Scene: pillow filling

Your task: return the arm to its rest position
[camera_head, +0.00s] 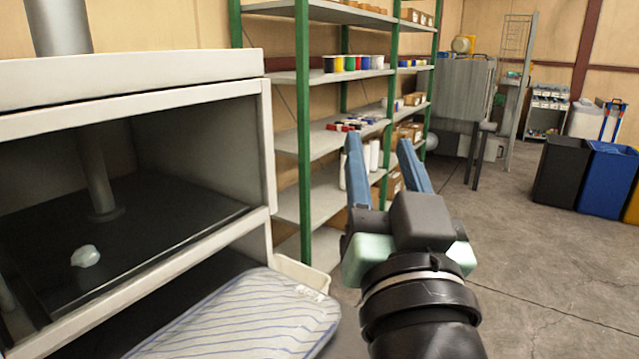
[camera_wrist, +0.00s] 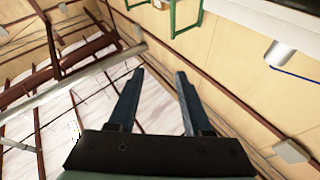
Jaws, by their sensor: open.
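My gripper (camera_head: 381,160) is raised in the middle of the head view, with its two blue fingers spread apart and nothing between them. It also shows in the wrist view (camera_wrist: 160,92), open and empty, with the ceiling and upper walls behind it. A striped pillow (camera_head: 245,318) lies at the bottom of the head view, left of my arm and apart from my gripper. Its lower part is cut off by the frame.
A white-framed machine (camera_head: 135,75) with a dark chamber stands at left; a small pale clump (camera_head: 85,256) lies inside. Green-posted shelves (camera_head: 285,76) hold tubs and boxes behind my gripper. Black (camera_head: 562,172) and blue (camera_head: 608,180) bins stand at right. The floor (camera_head: 545,265) between is clear.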

